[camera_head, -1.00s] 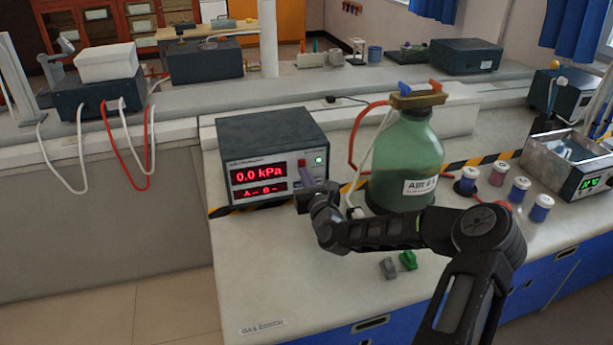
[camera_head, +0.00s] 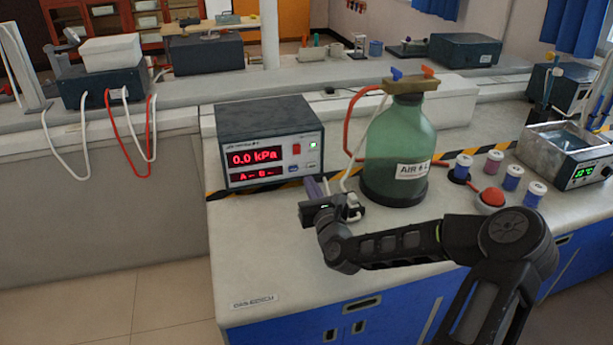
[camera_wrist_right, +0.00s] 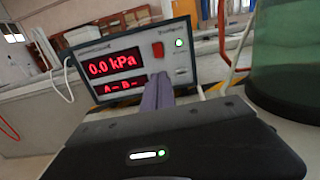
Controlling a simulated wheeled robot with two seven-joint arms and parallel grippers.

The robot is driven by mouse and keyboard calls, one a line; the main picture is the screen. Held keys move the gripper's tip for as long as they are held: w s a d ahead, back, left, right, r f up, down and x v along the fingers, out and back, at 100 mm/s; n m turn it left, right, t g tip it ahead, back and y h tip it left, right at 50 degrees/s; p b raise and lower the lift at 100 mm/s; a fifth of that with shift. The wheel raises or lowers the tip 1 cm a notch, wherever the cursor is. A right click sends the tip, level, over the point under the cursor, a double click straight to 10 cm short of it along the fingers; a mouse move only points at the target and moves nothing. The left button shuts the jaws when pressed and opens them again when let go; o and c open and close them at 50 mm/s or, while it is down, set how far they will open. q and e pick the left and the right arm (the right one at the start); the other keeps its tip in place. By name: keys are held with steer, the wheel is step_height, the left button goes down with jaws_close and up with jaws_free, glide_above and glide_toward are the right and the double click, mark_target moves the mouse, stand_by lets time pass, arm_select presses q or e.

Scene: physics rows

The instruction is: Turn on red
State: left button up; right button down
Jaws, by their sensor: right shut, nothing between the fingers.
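A dark box meter (camera_head: 265,135) with a light front panel stands on the bench. Its displays glow red and read "0.0 kPa" and "A - B -". A red switch (camera_head: 297,146) is on the panel's right side, beside a lit green indicator (camera_head: 313,145). In the right wrist view the red switch (camera_wrist_right: 157,50) shows just above my fingertips. My right gripper (camera_head: 317,184) is shut and empty, in front of the meter's lower right corner, apart from the switch in the head view. Its purple fingers (camera_wrist_right: 158,82) point at the panel. My left gripper is out of view.
A green bottle (camera_head: 402,140) labelled AIR with hoses stands right of the meter.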

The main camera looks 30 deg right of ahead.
steer(key=shift+f+v, duration=0.2)
steer(key=shift+v, duration=1.35)
